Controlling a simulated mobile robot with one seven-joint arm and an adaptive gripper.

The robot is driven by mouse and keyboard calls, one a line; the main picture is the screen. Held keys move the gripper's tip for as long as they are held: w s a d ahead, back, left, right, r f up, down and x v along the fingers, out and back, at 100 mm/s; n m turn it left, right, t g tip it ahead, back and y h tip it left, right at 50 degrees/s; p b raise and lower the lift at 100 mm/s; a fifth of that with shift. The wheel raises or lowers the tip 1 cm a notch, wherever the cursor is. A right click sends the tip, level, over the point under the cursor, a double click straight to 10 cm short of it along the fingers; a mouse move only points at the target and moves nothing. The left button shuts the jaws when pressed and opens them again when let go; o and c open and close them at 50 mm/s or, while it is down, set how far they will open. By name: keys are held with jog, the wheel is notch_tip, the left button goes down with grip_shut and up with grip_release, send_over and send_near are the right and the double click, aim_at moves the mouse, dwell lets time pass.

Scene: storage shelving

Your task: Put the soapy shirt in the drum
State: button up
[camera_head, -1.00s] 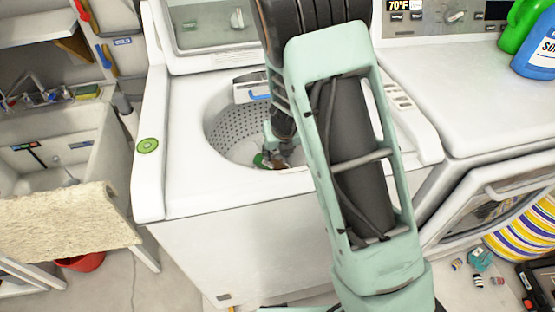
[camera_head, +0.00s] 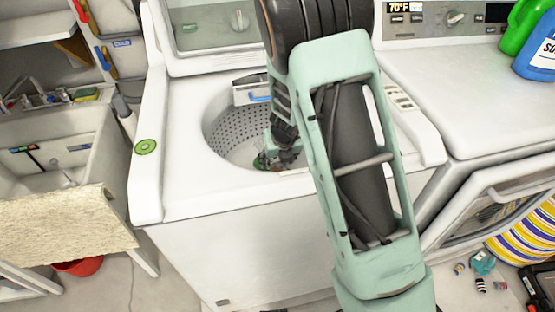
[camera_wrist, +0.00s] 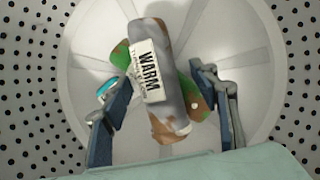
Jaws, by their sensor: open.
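My gripper (camera_wrist: 165,115) is inside the washer drum (camera_wrist: 60,75), above its floor, with its two fingers spread apart. It also shows low in the drum opening in the head view (camera_head: 278,158). Between and below the fingers lies a rolled grey, brown and white cloth (camera_wrist: 158,80) with a "WARM" label. A green and brown cloth (camera_wrist: 200,85) shows partly behind it. I cannot tell which of these is the soapy shirt, or whether the fingers touch either one. The drum's perforated wall (camera_head: 235,125) shows in the head view, partly hidden by my arm.
The washer lid stands open behind the drum. A dryer (camera_head: 470,90) stands at right, with green and blue bottles (camera_head: 535,45) on top. A sink (camera_head: 50,150) is at left, with a beige towel (camera_head: 65,222) in front. Small items (camera_head: 480,270) lie on the floor at lower right.

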jog(key=p+v, duration=0.6)
jog(key=v, duration=0.6)
jog(key=shift+r, duration=0.3)
